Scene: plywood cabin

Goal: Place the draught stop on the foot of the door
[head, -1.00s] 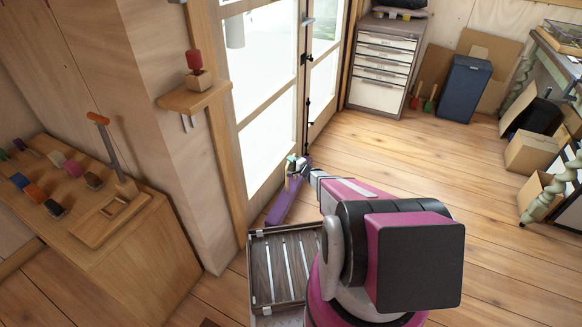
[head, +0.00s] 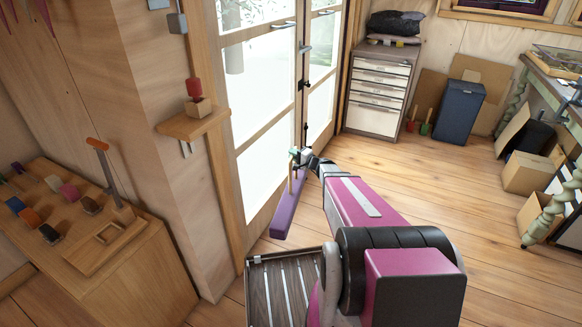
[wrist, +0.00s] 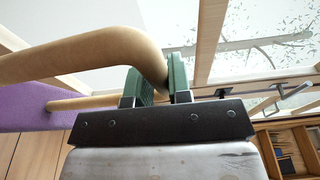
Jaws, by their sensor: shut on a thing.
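The draught stop is a long purple bar (head: 289,210) with a wooden handle, seen in the head view beside the lower part of the glazed door (head: 265,130). In the wrist view its purple body (wrist: 30,108) is at the left, and the bent wooden handle (wrist: 85,55) runs into the jaws. My gripper (head: 297,158) is shut on the handle; its green fingers (wrist: 160,85) sit either side of it in the wrist view. Whether the bar touches the floor or the door, I cannot tell. My arm hides part of the door's foot.
A slatted tray (head: 275,285) is at the front, near my arm. A wall post with a small shelf (head: 195,120) stands left of the door. A drawer cabinet (head: 380,90) and a blue bin (head: 461,110) are at the back. Open plank floor (head: 440,190) lies to the right.

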